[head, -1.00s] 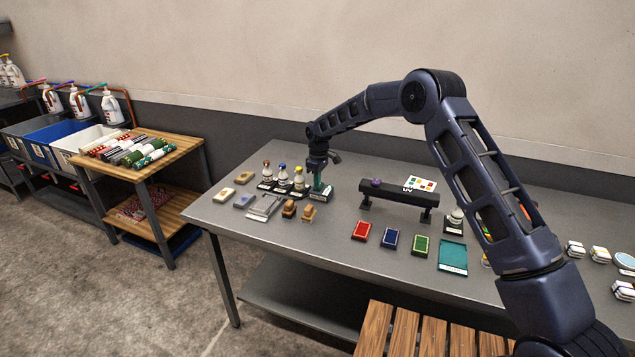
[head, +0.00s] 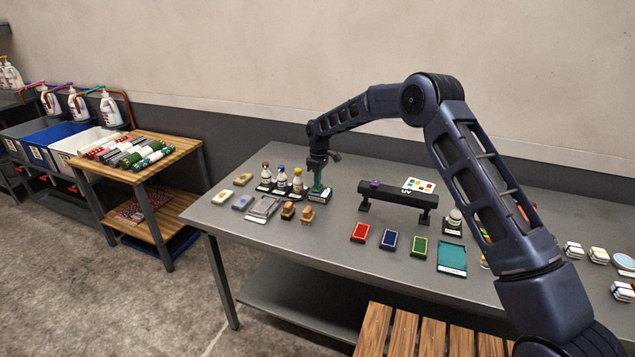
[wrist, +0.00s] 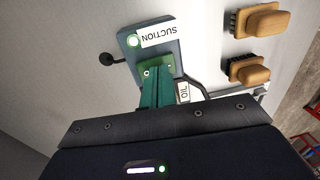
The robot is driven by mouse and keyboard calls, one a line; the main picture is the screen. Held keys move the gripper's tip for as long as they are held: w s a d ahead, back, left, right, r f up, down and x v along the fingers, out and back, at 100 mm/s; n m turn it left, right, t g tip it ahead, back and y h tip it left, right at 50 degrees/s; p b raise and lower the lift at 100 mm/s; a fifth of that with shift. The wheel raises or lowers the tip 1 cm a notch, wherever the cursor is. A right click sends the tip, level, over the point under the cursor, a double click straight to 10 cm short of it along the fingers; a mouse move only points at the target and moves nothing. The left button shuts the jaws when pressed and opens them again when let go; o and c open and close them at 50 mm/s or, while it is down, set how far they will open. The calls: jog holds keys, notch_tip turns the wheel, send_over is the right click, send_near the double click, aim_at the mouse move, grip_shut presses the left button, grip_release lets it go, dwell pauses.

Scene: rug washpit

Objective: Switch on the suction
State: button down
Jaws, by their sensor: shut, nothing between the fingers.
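The suction switch box (wrist: 165,52) is a blue-grey block in the wrist view, with a white SUCTION label (wrist: 159,36). A green plate (wrist: 143,72) sits at the box's near end. My gripper (wrist: 156,75) has teal fingers, shut together and empty, with their tips over this plate. They hide part of it, and I cannot tell whether they touch it. In the head view my gripper (head: 318,186) points down over the box (head: 320,196), at the back of the steel table.
The steel table (head: 290,238) also holds bottles (head: 282,181) and wooden-backed brushes (head: 307,214) close to the box. A dark UV bar (head: 400,195) stands to the right, with red, blue and green pads in front. The wrist view shows an OIL label (wrist: 184,92) beside the fingers.

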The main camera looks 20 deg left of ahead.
aim_at(316, 191)
notch_tip(316, 191, up, 14)
jog(key=s, duration=0.2)
jog(key=shift+f, duration=0.15)
dwell(0.5)
jog(key=s+d+r+m+t, duration=0.1)
jog(key=d+r+m, duration=0.2)
jog(key=d+r, duration=0.7)
jog(key=s+d+r+m+t, duration=0.15)
jog(key=d+r, duration=0.25)
jog(key=d, duration=1.2)
jog(key=s+d+r+m+t, duration=0.1)
jog(key=d+r+m, duration=0.3)
jog(key=d+r, duration=0.7)
jog(key=s+d+f+m, duration=0.2)
jog(key=s+d, duration=0.4)
jog(key=d, duration=0.7)
jog(key=s+d+f+m+t, duration=0.1)
jog(key=s+d+f+m, duration=0.2)
jog(key=s+d, duration=0.5)
jog(key=s+d+f+m+t, duration=0.1)
jog(key=s+d+f+m, duration=0.3)
jog(key=s+d, duration=0.5)
jog(key=s, duration=0.4)
jog(key=shift+s, duration=0.35)
jog(key=shift+m, duration=0.25)
